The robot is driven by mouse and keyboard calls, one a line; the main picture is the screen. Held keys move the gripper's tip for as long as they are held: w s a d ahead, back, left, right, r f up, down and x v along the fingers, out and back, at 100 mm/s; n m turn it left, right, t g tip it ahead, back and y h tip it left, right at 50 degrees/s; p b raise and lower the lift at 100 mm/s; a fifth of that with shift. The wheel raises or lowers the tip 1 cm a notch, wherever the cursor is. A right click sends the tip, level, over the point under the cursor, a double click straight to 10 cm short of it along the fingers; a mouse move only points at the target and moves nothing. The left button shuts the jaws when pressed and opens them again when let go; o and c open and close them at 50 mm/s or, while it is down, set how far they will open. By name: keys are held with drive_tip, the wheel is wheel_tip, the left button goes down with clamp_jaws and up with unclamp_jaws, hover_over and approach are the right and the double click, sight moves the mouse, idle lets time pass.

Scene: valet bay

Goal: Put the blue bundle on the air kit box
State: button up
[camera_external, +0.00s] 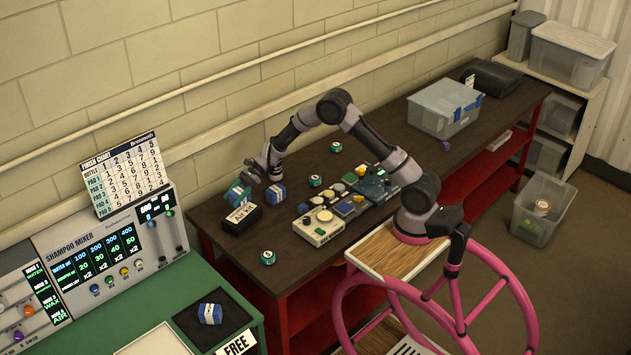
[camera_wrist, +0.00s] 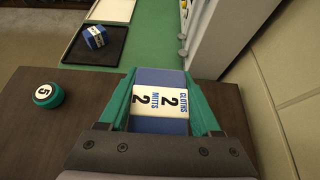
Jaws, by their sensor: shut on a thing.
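My gripper (camera_external: 239,189) has teal fingers and is shut on a blue bundle (camera_wrist: 160,101). The bundle has a white label reading "CLOTHS 2 MITTS 2", seen from above between the fingers in the wrist view. In the external view the fingers mostly hide it. The air kit box (camera_external: 243,220) is a black box with a white label, near the left end of the dark table. My gripper and the bundle are over it; I cannot tell whether the bundle touches it. The box is hidden in the wrist view.
Another blue bundle (camera_external: 275,196) is close right of my gripper. A third (camera_external: 210,313) lies on a black tray (camera_external: 186,319) on the green table. A numbered teal puck (camera_external: 267,257) stands in front of the box. Panels with knobs (camera_external: 318,227) stand to the right.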

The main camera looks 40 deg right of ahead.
drive_tip(key=shift+f, duration=2.65)
drive_tip(key=shift+f, duration=0.2)
drive_tip(key=o, duration=1.5)
drive_tip(key=shift+r, duration=0.1)
